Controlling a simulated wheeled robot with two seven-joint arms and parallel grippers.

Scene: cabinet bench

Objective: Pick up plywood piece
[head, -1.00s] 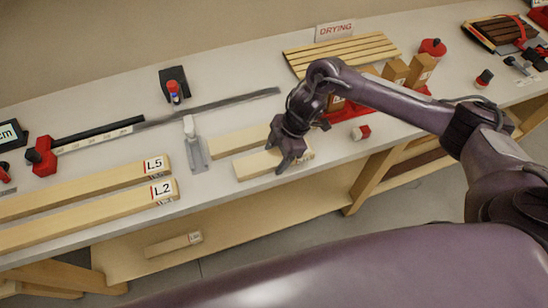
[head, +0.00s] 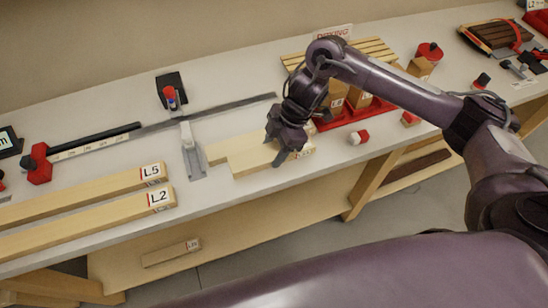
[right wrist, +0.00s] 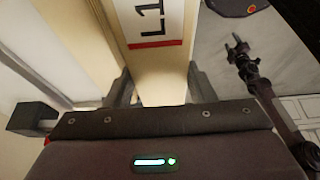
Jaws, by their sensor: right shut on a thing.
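The plywood piece (head: 247,163) is a short pale wooden board near the front edge of the bench, right of the grey metal stop. My right gripper (head: 283,157) is shut on it near its right end. In the right wrist view, the board (right wrist: 150,70) with an "L1" label and red stripe runs between the fingers (right wrist: 160,88). Another pale board (head: 222,149) lies just behind it; I cannot tell whether they touch. My left gripper is outside the head view; a small dark gripper in the right wrist view (right wrist: 238,50) appears to be it, too small to judge.
Long boards labelled L5 (head: 100,187) and L2 (head: 95,220) lie at left. The grey stop (head: 192,158) stands close to the held board. A red tray (head: 350,116) with wooden blocks is behind my right arm. A slatted rack (head: 370,48) is at the back.

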